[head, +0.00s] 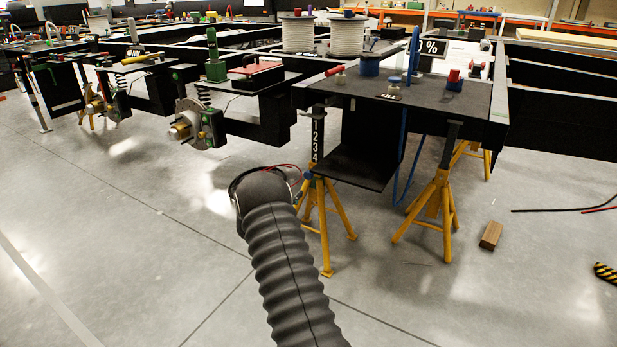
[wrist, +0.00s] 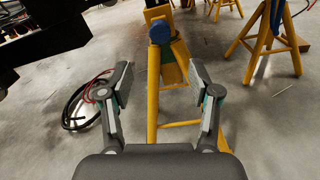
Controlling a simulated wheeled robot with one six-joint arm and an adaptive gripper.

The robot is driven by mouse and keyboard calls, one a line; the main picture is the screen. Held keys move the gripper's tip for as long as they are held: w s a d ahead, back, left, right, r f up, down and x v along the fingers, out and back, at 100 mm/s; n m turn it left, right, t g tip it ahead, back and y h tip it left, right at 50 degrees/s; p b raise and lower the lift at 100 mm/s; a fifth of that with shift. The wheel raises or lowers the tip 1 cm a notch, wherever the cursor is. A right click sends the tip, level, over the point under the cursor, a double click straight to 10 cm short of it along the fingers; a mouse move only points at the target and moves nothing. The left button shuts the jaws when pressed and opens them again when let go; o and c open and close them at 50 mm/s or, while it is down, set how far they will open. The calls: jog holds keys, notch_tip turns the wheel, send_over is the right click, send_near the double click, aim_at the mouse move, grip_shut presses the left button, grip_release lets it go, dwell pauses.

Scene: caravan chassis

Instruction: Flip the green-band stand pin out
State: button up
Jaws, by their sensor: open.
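A yellow axle stand (wrist: 152,110) is ahead of my gripper in the wrist view, seen between the open fingers. I cannot tell whether this patch is the green band, and no pin is clear. In the head view a yellow stand (head: 323,222) with a blue part is under the chassis, right of my arm. My gripper (wrist: 161,85) is open and empty, apart from the stand; in the head view my sleeved arm hides it.
The black chassis (head: 400,95) overhangs the stands, with a black hanging plate (head: 355,165) beside the near one. Another yellow stand (head: 440,205) and a wooden block (head: 491,236) are to the right. Looped cables (wrist: 78,105) show at left in the wrist view. Front floor is clear.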

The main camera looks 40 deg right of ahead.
aim_at(307, 177)
jog(key=x, duration=1.3)
jog(key=shift+d, duration=0.2)
